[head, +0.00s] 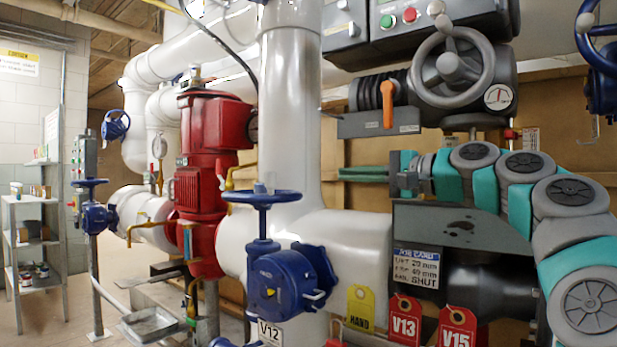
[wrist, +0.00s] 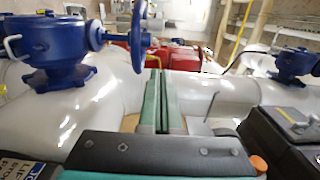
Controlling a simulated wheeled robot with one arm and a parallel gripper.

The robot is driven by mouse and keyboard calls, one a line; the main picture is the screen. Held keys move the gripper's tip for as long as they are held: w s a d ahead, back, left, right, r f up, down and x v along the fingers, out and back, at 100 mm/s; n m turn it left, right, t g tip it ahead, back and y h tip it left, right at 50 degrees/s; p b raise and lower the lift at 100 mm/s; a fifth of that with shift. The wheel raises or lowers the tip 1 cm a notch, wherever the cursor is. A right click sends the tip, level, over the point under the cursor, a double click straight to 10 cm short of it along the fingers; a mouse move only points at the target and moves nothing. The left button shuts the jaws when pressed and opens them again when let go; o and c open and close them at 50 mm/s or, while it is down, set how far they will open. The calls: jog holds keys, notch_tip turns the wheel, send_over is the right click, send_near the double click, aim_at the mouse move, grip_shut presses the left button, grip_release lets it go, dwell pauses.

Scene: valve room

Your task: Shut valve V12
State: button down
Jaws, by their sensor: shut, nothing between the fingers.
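Valve V12 (head: 278,285) is a blue gate valve on the white pipe, with a blue handwheel (head: 262,198) on an upright stem and a white V12 tag (head: 269,333) below. My gripper (head: 364,173) is right of and a little above the handwheel, apart from it, with its green fingers pointing left. The wrist view shows the fingers (wrist: 152,100) pressed together with nothing between them. A blue valve (wrist: 62,45) with a handwheel (wrist: 140,35) stands left of and beyond the fingers there; no tag is readable on it.
A grey handwheel actuator (head: 450,65) with an orange lever (head: 387,103) hangs above my arm. A placard (head: 417,270) reading SHUT and red tags V13 (head: 404,320) and V15 (head: 457,327) are below. A red pump (head: 205,180) and another blue valve (head: 97,215) stand left.

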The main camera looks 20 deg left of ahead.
jog(key=s+a+x, duration=0.1)
jog(key=s+x, duration=0.1)
jog(key=x, duration=1)
jog(key=shift+s+a+p, duration=0.25)
jog(key=shift+a+p, duration=0.05)
jog(key=shift+p, duration=0.15)
jog(key=shift+s+a, duration=0.1)
jog(key=shift+s+a, duration=0.1)
jog(key=shift+t, duration=0.3)
jog(key=shift+f, duration=0.1)
jog(key=shift+m, duration=0.3)
